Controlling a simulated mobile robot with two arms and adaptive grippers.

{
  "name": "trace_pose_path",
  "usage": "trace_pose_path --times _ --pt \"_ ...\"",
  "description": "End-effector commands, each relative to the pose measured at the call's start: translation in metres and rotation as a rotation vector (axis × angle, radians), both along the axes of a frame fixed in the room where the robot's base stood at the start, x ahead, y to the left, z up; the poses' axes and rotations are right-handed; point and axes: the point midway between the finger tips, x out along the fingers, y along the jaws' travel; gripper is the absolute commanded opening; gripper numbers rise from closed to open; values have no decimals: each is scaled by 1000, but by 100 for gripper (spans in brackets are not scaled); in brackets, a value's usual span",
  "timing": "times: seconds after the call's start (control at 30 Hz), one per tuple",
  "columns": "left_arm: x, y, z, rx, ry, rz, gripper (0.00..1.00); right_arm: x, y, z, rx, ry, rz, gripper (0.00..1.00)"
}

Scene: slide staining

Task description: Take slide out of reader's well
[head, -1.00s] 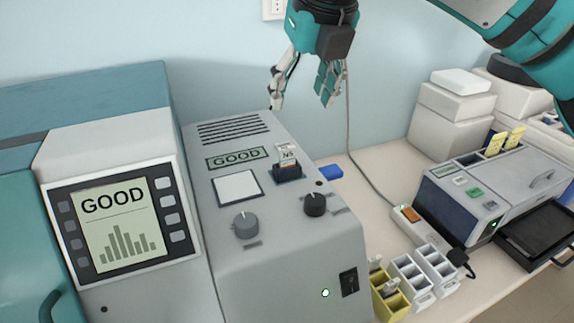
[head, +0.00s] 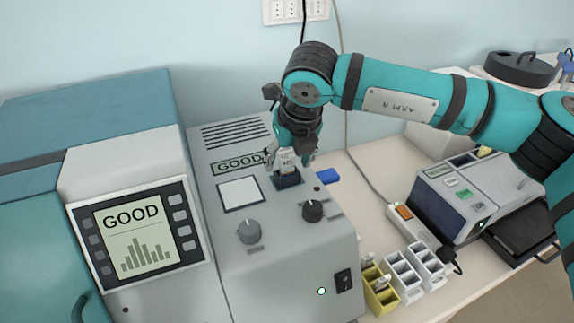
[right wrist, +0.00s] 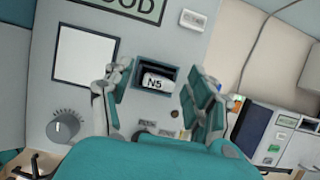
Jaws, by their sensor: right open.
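The slide (head: 287,161), with a white end label, stands upright in the dark well (head: 288,180) on top of the grey reader (head: 275,230). In the right wrist view the slide's label reads "N5" (right wrist: 156,83), and the well (right wrist: 170,69) frames it. My right gripper (head: 291,155) is directly above the well, pointing down. In the right wrist view its two fingers (right wrist: 156,98) are apart, one on each side of the slide, without visible contact. The slide's lower part is hidden in the well. My left gripper is not in view.
The reader display (head: 238,163) and the screen (head: 137,236) at left both read "GOOD". Knobs (head: 249,231) stand on the reader's top. Yellow (head: 378,291) and white racks (head: 405,278) stand at the right.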

Motion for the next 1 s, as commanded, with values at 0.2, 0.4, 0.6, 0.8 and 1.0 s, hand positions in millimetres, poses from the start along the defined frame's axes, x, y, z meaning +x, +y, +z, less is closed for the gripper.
trace_pose_path --times 0.2,0.4,0.6,0.8,1.0 --pt "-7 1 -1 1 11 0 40 1 0 -2 0 -1 0 58" --pt "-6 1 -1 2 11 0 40 1 0 -2 0 -1 0 34" --pt "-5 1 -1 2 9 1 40 1 0 -2 0 -1 0 8" --pt "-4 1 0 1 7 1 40 1 0 -1 1 -1 -1 0" --pt "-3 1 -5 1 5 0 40 2 0 5 2 -3 -2 0"
